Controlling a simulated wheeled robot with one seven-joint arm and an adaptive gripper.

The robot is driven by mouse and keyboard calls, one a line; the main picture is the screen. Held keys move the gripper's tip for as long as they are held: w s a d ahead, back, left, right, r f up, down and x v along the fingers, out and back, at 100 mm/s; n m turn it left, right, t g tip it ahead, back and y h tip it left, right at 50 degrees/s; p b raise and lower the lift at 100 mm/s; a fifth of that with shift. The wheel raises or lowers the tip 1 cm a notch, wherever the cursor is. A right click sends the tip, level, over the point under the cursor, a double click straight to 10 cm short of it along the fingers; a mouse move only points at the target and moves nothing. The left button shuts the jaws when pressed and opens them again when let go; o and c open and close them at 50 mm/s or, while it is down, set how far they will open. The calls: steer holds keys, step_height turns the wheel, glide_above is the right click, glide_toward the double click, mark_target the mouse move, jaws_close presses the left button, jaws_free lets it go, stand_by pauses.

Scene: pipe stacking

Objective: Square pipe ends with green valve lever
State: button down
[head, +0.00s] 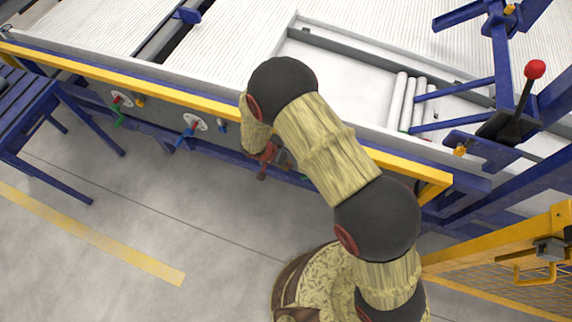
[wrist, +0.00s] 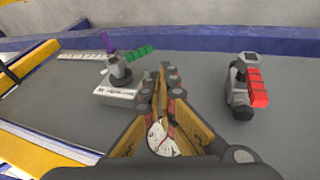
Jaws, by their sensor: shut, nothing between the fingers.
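Several white pipes (head: 396,101) lie side by side at an end stop on the white table (head: 340,75) in the head view. Their near ends look roughly level, but small offsets cannot be told. A green valve lever (head: 118,121) is on the table's front side at left. In the wrist view a green lever (wrist: 140,52) sits on a grey valve left of my gripper (wrist: 163,70). My gripper is shut and empty, apart from that lever. In the head view my gripper (head: 265,168) hangs by the table's front side, partly hidden by my arm.
A blue lever (head: 185,137) is right of the green one. A red-handled valve (wrist: 257,88) stands right of my gripper in the wrist view. A yellow rail (head: 170,93) runs along the table front. A red-knobbed lever (head: 534,70) and blue frame stand at right.

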steer(key=d+f+b, duration=0.2)
steer(key=d+f, duration=0.3)
steer(key=f, duration=0.2)
steer(key=shift+f, duration=0.25)
steer(key=shift+f+h+b, duration=0.25)
steer(key=shift+h+b, duration=0.1)
steer(key=shift+h, duration=0.05)
